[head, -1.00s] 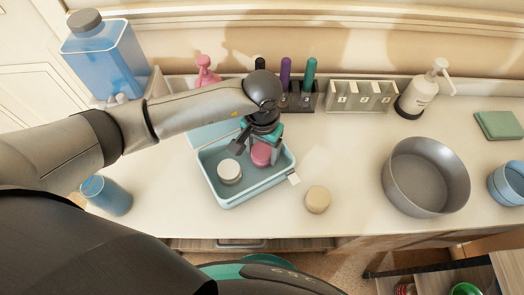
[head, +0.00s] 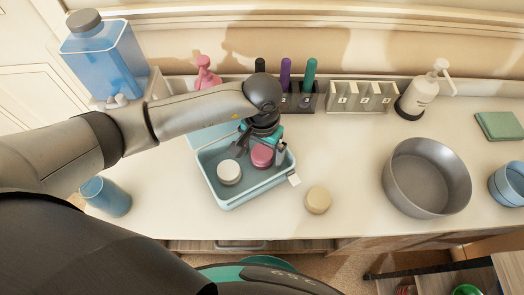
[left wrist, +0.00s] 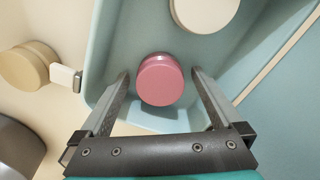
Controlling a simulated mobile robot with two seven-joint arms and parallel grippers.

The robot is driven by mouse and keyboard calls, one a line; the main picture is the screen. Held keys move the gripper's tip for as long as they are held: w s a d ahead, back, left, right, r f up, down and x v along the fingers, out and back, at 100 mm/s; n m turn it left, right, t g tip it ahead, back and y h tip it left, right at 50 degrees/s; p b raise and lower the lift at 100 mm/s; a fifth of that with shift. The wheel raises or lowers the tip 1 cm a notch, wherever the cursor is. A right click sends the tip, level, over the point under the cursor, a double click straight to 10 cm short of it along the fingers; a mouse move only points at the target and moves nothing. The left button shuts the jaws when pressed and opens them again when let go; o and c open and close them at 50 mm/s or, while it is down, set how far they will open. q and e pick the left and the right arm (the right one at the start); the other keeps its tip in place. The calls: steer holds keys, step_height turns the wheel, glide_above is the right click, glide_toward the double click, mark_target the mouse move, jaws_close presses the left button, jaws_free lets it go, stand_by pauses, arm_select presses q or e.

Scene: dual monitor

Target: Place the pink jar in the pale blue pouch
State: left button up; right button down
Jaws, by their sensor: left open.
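The pink jar (head: 262,156) stands inside the pale blue pouch (head: 238,202), toward its right end. It also shows in the left wrist view (left wrist: 160,80). My left gripper (head: 258,152) is over the pouch with its fingers spread. In the left wrist view the fingers (left wrist: 160,85) stand on either side of the pink jar, with gaps between them and it. A white jar (head: 229,172) stands in the pouch to the left of the pink one. The pouch's lid (head: 212,134) is folded back. My right gripper is not in view.
A beige jar (head: 318,200) stands on the counter right of the pouch. A large grey bowl (head: 426,178) is farther right. Behind are a pen holder (head: 300,103), a pink spray bottle (head: 207,74) and a pump bottle (head: 420,92).

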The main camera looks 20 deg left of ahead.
mark_target(262, 153)
arm_select(q)
steer(key=shift+r, duration=0.2)
step_height(262, 153, up, 12)
steer(key=p, duration=0.2)
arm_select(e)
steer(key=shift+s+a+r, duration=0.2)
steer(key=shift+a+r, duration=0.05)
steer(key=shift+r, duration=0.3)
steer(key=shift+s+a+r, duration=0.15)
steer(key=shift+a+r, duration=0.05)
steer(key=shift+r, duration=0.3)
arm_select(q)
steer(key=shift+d, duration=0.1)
